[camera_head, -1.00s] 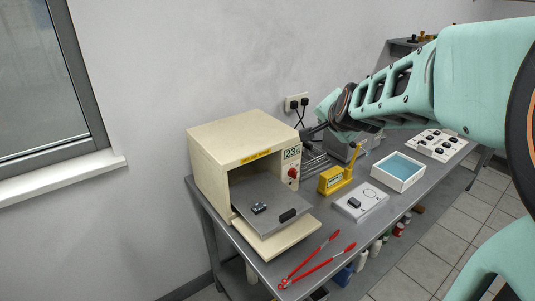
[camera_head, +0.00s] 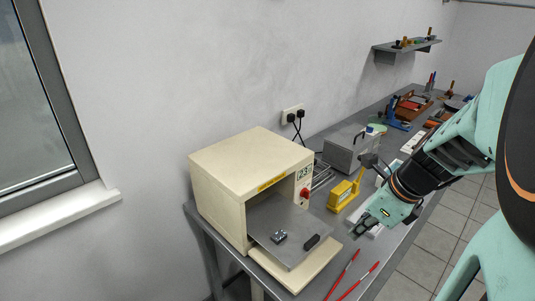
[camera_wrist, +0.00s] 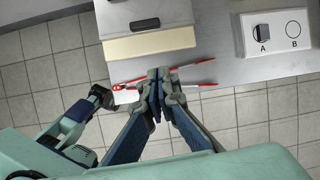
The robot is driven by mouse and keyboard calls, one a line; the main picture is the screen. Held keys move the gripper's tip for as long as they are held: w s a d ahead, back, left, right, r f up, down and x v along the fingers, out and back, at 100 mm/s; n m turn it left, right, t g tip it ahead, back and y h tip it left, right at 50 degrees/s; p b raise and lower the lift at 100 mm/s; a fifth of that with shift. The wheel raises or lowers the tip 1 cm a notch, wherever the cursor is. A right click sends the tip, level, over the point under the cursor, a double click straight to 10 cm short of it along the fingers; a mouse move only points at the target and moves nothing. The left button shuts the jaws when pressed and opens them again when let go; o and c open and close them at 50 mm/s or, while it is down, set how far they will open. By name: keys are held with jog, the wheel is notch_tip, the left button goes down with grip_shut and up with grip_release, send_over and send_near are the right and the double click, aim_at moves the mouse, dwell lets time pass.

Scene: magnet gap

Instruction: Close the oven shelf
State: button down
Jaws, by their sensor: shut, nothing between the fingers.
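The cream oven (camera_head: 220,195) stands at the left end of the bench with its front open. Its grey shelf (camera_head: 280,212) is pulled out over the lowered cream door (camera_head: 296,276). The shelf bears a small dark part (camera_head: 279,237) and has a black handle (camera_head: 312,241) at its front edge. In the wrist view the door (camera_wrist: 150,42) and the handle (camera_wrist: 145,23) show at the top. My gripper (camera_head: 361,230) is right of the handle and apart from it. In the wrist view my gripper (camera_wrist: 158,74) is shut and empty, its tips just below the door's edge.
Red-handled tongs (camera_head: 344,273) lie on the bench by the door and show partly behind my fingers in the wrist view. A yellow device (camera_head: 343,194) stands right of the oven. A white block marked A and B (camera_wrist: 275,45) lies to the right in the wrist view.

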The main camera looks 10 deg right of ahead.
jog(key=shift+m, duration=0.5)
jog(key=shift+w+a+f+b, duration=0.85)
jog(key=shift+a+f+b, duration=0.05)
jog(key=shift+f+b, duration=0.7)
jog(key=shift+w+a+f+b, duration=0.9)
jog(key=shift+f+b, duration=0.65)
jog(key=shift+b, duration=0.05)
jog(key=shift+w+a+f+b, duration=0.85)
jog(key=shift+a+f+b, duration=0.05)
jog(key=shift+f+b, duration=0.7)
jog(key=shift+w+a+r+p, duration=0.1)
jog(key=shift+w+a+p, duration=0.2)
jog(key=shift+w+a, duration=0.1)
jog(key=p, duration=0.6)
send_near(271, 215)
jog(key=x, duration=0.5)
jog(key=shift+s+d+f, duration=0.1)
jog(key=shift+s+f, duration=0.05)
jog(key=shift+f, duration=0.05)
jog(key=shift+w, duration=0.2)
jog(key=shift+r, duration=0.1)
